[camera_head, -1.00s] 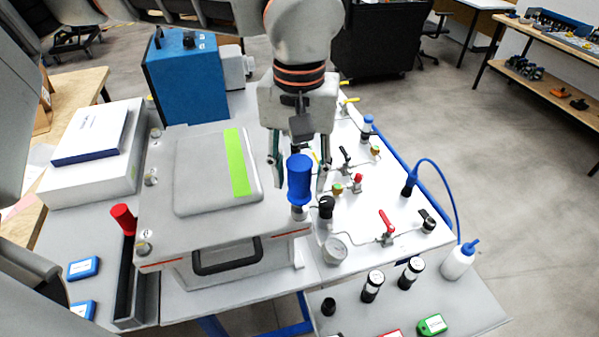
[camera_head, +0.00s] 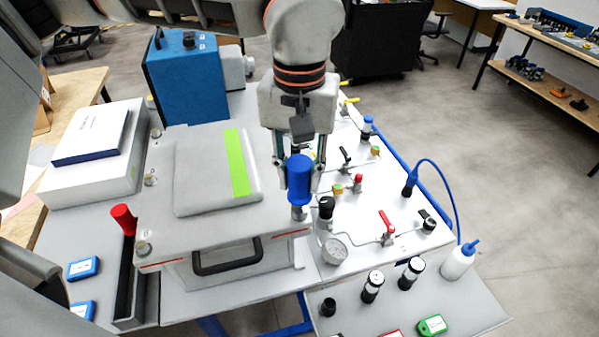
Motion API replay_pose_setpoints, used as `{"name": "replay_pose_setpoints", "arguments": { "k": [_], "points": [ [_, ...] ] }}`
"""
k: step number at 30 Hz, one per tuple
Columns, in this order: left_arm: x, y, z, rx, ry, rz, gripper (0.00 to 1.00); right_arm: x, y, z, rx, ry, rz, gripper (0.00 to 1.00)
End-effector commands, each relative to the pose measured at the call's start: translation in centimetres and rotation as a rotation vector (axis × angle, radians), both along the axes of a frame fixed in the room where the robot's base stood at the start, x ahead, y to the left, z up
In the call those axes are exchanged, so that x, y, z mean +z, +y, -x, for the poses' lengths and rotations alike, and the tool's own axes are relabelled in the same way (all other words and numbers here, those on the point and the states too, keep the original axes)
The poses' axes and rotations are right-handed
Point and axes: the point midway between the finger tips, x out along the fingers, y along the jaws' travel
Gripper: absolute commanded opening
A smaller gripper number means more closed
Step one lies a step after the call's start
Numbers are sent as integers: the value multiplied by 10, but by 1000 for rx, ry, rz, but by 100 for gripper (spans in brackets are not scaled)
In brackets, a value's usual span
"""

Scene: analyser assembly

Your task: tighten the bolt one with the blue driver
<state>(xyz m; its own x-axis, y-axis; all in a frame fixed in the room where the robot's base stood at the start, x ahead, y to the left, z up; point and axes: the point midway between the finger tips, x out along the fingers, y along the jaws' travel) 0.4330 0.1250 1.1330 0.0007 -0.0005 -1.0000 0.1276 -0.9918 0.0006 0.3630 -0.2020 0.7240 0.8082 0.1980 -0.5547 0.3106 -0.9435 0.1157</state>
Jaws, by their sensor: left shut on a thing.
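The blue driver (camera_head: 299,182) stands upright at the right front corner of the grey analyser lid (camera_head: 205,225). Its lower end is over a bolt spot (camera_head: 299,212) there; I cannot tell whether it is seated on a bolt. My left gripper (camera_head: 298,180) comes down from above and is shut on the blue driver, one finger on each side. Other bolts show on the lid's left side: one at the front left (camera_head: 143,248), one at mid left (camera_head: 150,179) and one at the back left (camera_head: 156,133). None of them is labelled bolt one legibly. My right gripper is not in view.
A red-handled driver (camera_head: 123,219) stands in a dark holder at left. A blue box (camera_head: 188,80) stands behind the lid. Valves, a gauge (camera_head: 335,250) and tubing fill the white panel at right. A white bottle (camera_head: 459,262) stands at the right edge.

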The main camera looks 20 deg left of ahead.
Motion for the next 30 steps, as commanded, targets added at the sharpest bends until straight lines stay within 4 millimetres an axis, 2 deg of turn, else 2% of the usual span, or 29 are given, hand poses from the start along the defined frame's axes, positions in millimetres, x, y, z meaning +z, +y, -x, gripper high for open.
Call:
{"name": "replay_pose_setpoints", "arguments": {
  "k": [30],
  "points": [
    [46, 0, 0, 0, -2, 1, 0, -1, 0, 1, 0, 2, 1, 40]
  ]
}}
